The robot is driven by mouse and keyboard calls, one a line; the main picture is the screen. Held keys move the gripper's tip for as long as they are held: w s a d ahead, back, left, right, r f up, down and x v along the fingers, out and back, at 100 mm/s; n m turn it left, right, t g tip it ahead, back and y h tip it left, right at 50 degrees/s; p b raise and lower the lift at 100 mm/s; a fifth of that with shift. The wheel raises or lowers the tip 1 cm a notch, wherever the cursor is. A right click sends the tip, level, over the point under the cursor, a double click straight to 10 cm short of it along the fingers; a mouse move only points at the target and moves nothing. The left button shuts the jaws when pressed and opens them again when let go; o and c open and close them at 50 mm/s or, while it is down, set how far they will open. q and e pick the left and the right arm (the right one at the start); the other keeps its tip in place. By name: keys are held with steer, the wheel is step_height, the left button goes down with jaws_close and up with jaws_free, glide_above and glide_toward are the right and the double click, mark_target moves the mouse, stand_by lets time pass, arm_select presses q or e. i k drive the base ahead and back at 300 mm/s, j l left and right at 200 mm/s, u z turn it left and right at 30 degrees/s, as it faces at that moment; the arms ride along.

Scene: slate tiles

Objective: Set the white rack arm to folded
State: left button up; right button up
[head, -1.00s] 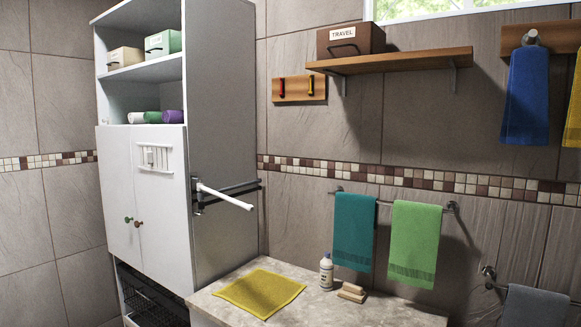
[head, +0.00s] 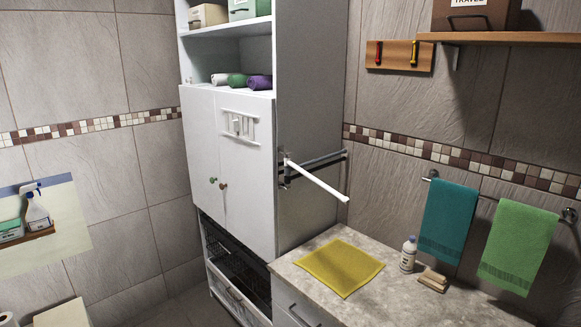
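The white rack arm (head: 318,181) is on the side of the tall white cabinet (head: 302,120). It sticks out from a dark bracket (head: 285,170) toward the lower right, over the counter. Beside it, dark rack arms (head: 322,160) lie back along the cabinet side toward the wall. The white arm points away from them at an angle. Neither of my grippers shows in the head view.
A stone counter (head: 400,300) below the rack holds a yellow cloth (head: 338,267), a white bottle (head: 408,254) and tan blocks (head: 433,280). Teal (head: 447,222) and green (head: 517,246) towels hang on the right wall. A wooden shelf (head: 500,37) is above.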

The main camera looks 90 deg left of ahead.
mark_target(345, 200)
steer(key=k+j+u, duration=0.15)
steer(key=j+u, duration=0.2)
steer(key=k+j+u, duration=0.15)
steer(key=u, duration=0.15)
steer(key=k+j+u, duration=0.1)
steer(key=j+u, duration=0.6)
steer(key=k+j+u, duration=0.1)
steer(key=j+u, duration=0.35)
steer(key=j, duration=0.1)
